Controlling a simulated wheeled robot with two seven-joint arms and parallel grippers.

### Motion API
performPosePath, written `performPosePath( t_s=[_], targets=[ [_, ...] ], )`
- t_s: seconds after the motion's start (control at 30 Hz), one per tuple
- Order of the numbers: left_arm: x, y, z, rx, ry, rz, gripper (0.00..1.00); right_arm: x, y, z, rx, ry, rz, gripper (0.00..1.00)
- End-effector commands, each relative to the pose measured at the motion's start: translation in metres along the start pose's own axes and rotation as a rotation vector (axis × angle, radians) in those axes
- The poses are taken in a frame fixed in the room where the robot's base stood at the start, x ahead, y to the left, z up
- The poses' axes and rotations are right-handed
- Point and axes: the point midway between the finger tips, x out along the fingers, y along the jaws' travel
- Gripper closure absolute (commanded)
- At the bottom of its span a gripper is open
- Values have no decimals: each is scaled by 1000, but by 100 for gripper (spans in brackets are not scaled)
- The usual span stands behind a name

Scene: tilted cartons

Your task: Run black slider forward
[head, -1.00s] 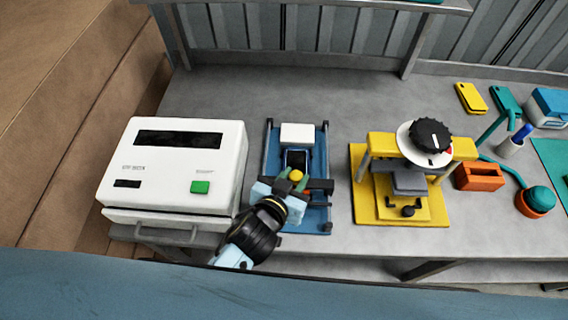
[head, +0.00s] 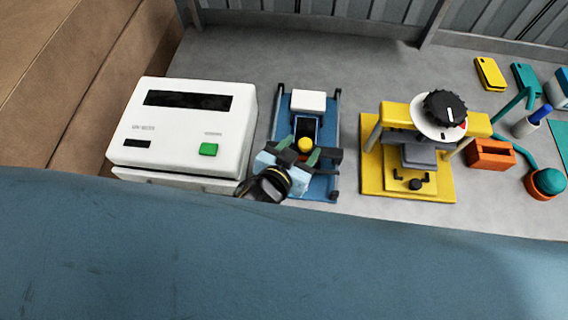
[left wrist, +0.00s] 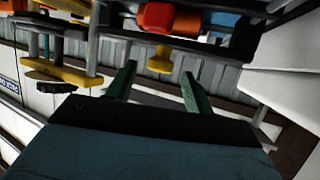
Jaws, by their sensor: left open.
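The black slider (head: 307,125) sits in a blue rail fixture (head: 334,110) with a white block (head: 308,100) at its far end. A yellow knob (head: 305,145) stands at the slider's near end. My left gripper (head: 304,151) is open at the knob, with one green finger on either side of it. In the left wrist view the two green fingers (left wrist: 157,78) are apart. Contact cannot be told. The gripper hides the fixture's near left part. My right gripper is not in view.
A white machine with a green button (head: 208,149) stands close on the left. A yellow press with a black dial (head: 444,107) stands to the right, then an orange block (head: 491,154). A large blue surface (head: 250,260) fills the foreground. The grey bench behind the fixture is clear.

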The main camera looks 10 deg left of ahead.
Motion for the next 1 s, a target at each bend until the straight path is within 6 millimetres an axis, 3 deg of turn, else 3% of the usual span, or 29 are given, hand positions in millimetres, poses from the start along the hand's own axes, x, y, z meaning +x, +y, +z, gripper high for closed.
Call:
performPosePath(
  t_s=[0.3, 0.5, 0.7, 1.0],
  targets=[
    [-70, 0, 2, -2, -4, 0, 48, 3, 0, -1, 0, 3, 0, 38],
    [-102, 0, 1, 0, -3, 0, 48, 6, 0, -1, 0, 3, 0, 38],
    [-116, 0, 0, 0, -1, 0, 48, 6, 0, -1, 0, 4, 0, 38],
    [-117, 0, 0, 1, -1, 0, 48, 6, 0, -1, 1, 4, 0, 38]
  ],
)
